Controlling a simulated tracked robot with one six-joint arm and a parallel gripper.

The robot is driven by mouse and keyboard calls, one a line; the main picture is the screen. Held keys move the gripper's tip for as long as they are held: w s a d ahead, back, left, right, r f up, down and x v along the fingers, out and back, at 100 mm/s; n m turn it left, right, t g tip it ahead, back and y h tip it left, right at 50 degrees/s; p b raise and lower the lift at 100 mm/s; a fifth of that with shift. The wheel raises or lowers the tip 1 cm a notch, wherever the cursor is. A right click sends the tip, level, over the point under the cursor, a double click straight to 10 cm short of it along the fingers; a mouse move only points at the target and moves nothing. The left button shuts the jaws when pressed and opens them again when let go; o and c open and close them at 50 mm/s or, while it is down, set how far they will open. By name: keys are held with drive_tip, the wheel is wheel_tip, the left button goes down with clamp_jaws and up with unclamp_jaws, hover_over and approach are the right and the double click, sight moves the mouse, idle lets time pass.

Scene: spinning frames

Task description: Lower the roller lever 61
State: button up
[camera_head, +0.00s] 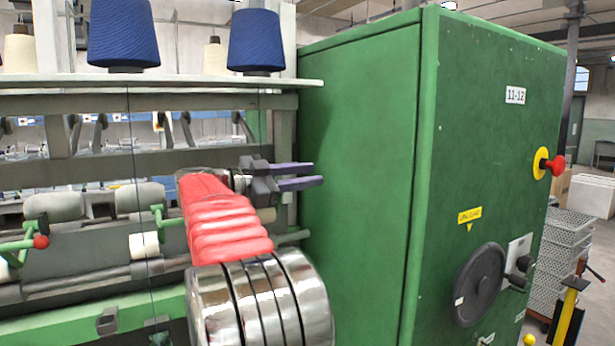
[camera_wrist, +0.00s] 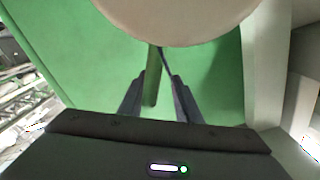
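My gripper (camera_head: 318,174) is in front of the machine near the green cabinet, its two purple-grey fingers apart and pointing right. In the wrist view the gripper (camera_wrist: 155,80) is open. A narrow green bar (camera_wrist: 152,62) appears between its fingers there; I cannot tell whether it is a lever or whether the fingers touch it. In the head view, a green lever with a red ball (camera_head: 40,242) sticks out at the left, and another green lever (camera_head: 158,213) is partly behind my red-sleeved arm. No number 61 is readable, so I cannot tell which is roller lever 61.
A large beige rounded thing (camera_wrist: 175,18) fills the top of the wrist view, close to the fingers. The tall green cabinet (camera_head: 365,170) bounds the right side. Blue yarn cones (camera_head: 123,32) stand on the shelf (camera_head: 180,83) above. A thin dark thread hangs at the left.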

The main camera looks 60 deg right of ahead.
drive_tip(key=v, duration=1.2)
idle(0.4)
